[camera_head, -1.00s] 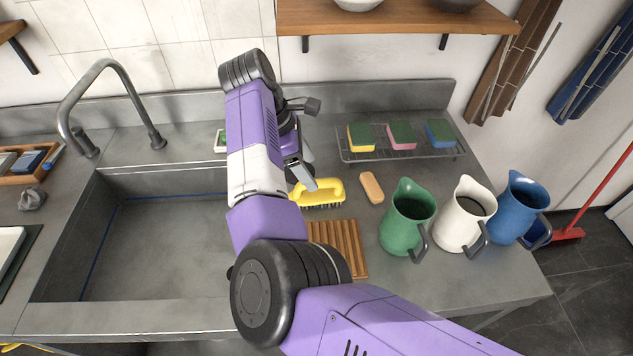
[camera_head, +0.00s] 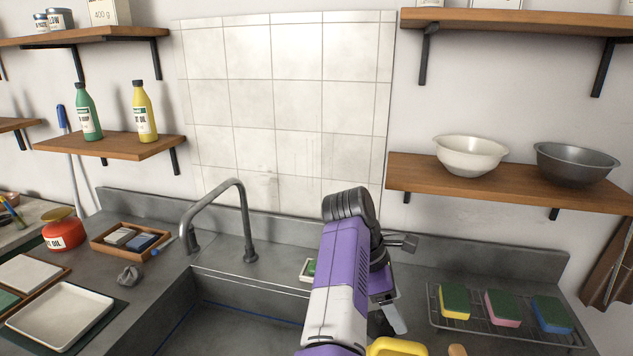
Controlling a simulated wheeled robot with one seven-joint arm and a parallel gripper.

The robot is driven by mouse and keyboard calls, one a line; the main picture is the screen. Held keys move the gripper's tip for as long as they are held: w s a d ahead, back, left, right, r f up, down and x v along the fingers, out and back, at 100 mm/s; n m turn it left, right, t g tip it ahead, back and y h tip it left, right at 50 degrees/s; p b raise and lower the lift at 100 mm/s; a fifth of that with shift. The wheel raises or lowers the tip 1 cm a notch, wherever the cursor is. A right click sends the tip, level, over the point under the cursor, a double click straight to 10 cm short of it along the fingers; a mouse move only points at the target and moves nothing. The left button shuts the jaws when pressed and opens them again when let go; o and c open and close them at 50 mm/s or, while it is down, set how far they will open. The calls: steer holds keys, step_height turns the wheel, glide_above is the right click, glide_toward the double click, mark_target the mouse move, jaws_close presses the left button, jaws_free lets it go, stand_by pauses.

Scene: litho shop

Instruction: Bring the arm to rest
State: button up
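My purple and white arm reaches up from the bottom middle, over the right edge of the sink (camera_head: 235,318). My gripper (camera_head: 395,315) hangs at its far end, partly hidden by the arm. One finger shows, pointing down, and I cannot tell whether it is open or shut. A yellow brush (camera_head: 397,347) lies just below the gripper at the bottom edge, cut off by the frame. I cannot tell whether the two touch.
A wire rack (camera_head: 470,325) with several sponges stands at the right. A curved tap (camera_head: 246,215) rises behind the sink. A wooden shelf (camera_head: 500,193) with two bowls hangs at the right. A white tray (camera_head: 60,315) lies at the left.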

steer(key=w+d+r+n+t+h, duration=0.1)
steer(key=d+r+n+h, duration=0.1)
steer(key=d+r+h, duration=0.45)
steer(key=d+r+n+t+h, duration=0.1)
steer(key=d+r+n+t, duration=0.15)
steer(key=d, duration=0.65)
steer(key=s+d+r+n+t+h, duration=0.5)
steer(key=s+r+n+h, duration=0.3)
steer(key=r+n+h, duration=0.3)
steer(key=s+a+f+n+t+y, duration=0.3)
steer(key=s+a+n+t+y, duration=0.2)
steer(key=n+y, duration=0.5)
steer(key=s+a+f+n+t+y, duration=0.35)
steer(key=a+n+t+y, duration=0.2)
steer(key=n, duration=0.75)
steer(key=s+a+f+n+t+y, duration=0.3)
steer(key=s+a+n+t+y, duration=0.25)
steer(key=n, duration=0.65)
steer(key=s+a+f+n+g+y, duration=0.1)
steer(key=s+f+g, duration=0.3)
steer(key=s, duration=0.8)
steer(key=s+a+f+n+g+y, duration=0.1)
steer(key=s+f+n+g, duration=0.3)
steer(key=s+f, duration=0.5)
steer(key=s+a+g, duration=0.1)
steer(key=s, duration=0.3)
steer(key=shift+s+f+y, duration=0.25)
steer(key=shift+s+y, duration=0.05)
steer(key=shift+y, duration=0.05)
